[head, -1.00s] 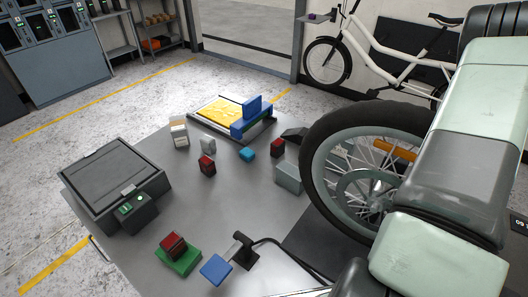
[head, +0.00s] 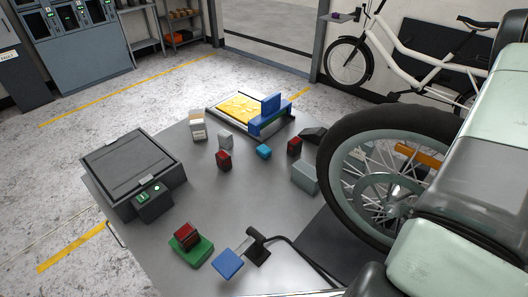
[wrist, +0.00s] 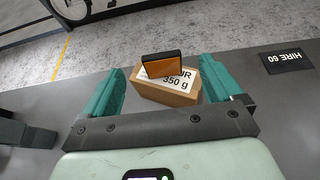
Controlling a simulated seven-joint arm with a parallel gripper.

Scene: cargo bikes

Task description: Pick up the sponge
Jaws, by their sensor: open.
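In the wrist view, an orange block with a dark layer along its top and side, which looks like the sponge (wrist: 162,70), rests upright on or against a tan box (wrist: 182,96) labelled "350 g". It covers part of the label. My gripper (wrist: 163,62) is open, with one teal finger left of the box and sponge and one right of them. I cannot tell how far the fingers are above the table. My gripper does not show in the head view, and I cannot make out this sponge there.
The wrist view shows a dark "HIRE 60" plate (wrist: 287,58) to the right. A bike wheel (head: 328,165) stands right.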

